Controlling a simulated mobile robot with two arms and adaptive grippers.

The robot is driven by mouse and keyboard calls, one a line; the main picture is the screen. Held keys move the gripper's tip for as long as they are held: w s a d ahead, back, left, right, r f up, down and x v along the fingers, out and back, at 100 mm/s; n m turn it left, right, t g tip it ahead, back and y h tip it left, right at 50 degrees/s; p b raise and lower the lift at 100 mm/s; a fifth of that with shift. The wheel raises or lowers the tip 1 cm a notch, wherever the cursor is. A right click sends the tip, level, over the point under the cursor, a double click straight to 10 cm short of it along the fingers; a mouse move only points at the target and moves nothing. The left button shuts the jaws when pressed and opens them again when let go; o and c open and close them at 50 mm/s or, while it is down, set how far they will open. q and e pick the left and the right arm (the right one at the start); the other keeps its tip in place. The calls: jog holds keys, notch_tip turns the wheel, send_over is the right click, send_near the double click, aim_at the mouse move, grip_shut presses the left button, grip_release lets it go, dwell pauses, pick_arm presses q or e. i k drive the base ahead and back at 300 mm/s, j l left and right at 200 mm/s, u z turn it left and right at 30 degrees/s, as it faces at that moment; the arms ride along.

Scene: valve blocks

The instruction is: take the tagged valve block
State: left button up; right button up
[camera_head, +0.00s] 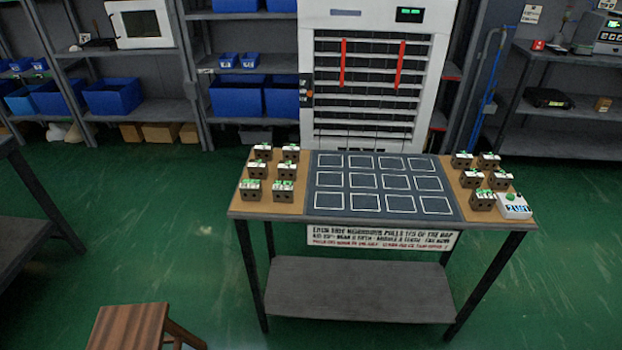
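Several small brown valve blocks with white and green tops stand on the table (275,208) at both ends of a dark mat. The left group includes a front block (251,190), one beside it (283,191) and a back block (263,152). The right group includes a front block (482,200), a middle one (500,180) and a back one (462,160). The tops are too small to tell which block bears the tag. Neither of my grippers is in view.
The dark mat (379,181) has rows of empty white outlines. A printed sign (382,237) hangs below the front edge. A wooden stool (128,326) stands front left. Green floor is open between.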

aim_at(250, 189)
jog(key=i+l+u, duration=0.45)
jog(key=i+l, duration=0.15)
jog(key=l, duration=0.15)
jog(key=i+l+u, duration=0.25)
jog(key=l, duration=0.2)
